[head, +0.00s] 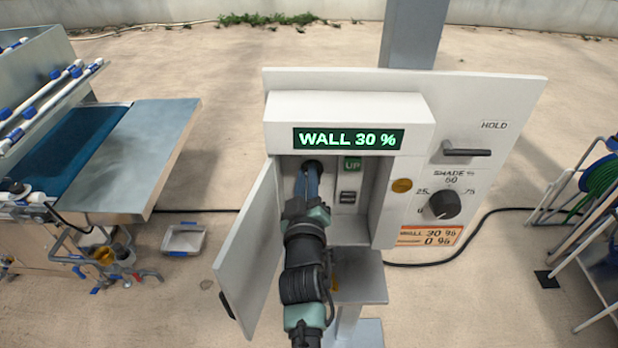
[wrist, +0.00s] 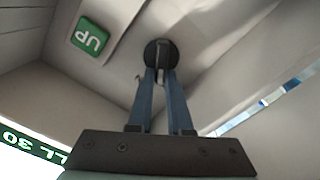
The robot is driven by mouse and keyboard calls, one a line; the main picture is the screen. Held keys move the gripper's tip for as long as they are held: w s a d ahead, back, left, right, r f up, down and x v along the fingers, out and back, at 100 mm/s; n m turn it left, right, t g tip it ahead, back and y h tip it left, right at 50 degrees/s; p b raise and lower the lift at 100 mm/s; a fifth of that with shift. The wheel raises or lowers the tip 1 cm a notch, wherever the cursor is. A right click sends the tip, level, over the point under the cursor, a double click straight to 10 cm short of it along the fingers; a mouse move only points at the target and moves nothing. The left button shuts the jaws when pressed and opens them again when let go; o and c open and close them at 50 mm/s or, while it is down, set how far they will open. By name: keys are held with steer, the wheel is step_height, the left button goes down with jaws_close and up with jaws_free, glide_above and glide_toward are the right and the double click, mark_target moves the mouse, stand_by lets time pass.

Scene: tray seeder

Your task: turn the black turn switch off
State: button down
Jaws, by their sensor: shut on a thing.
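The black turn switch (head: 313,165) is on the back wall inside the open control box (head: 384,200). In the wrist view the switch (wrist: 150,51) is a round black disc with a narrow grip. My gripper (head: 309,182) reaches into the box from the front. In the wrist view its two blue fingers (wrist: 161,76) are closed on the switch's grip. The fingers hide part of the grip, and I cannot read any position marks around it. The green display (head: 348,139) above the opening reads "WALL 30 %".
The box door (head: 247,250) stands open at the left, close to my arm. A green UP label (head: 352,164) and a small rocker (head: 347,197) are right of the switch. A SHADE dial (head: 441,205), a HOLD lever (head: 466,151) and a yellow button (head: 402,186) are on the panel.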

steer(key=n, duration=0.4)
steer(key=shift+a+f+n, duration=0.25)
steer(key=shift+f+n, duration=0.05)
steer(key=shift+n, duration=0.1)
stand_by(0.4)
steer(key=c, duration=0.8)
jaws_free()
steer(key=shift+c, duration=0.2)
steer(key=shift+s, duration=0.1)
steer(key=s+p, duration=0.2)
steer(key=s, duration=1)
steer(key=shift+s+p, duration=0.3)
steer(key=shift+s, duration=0.1)
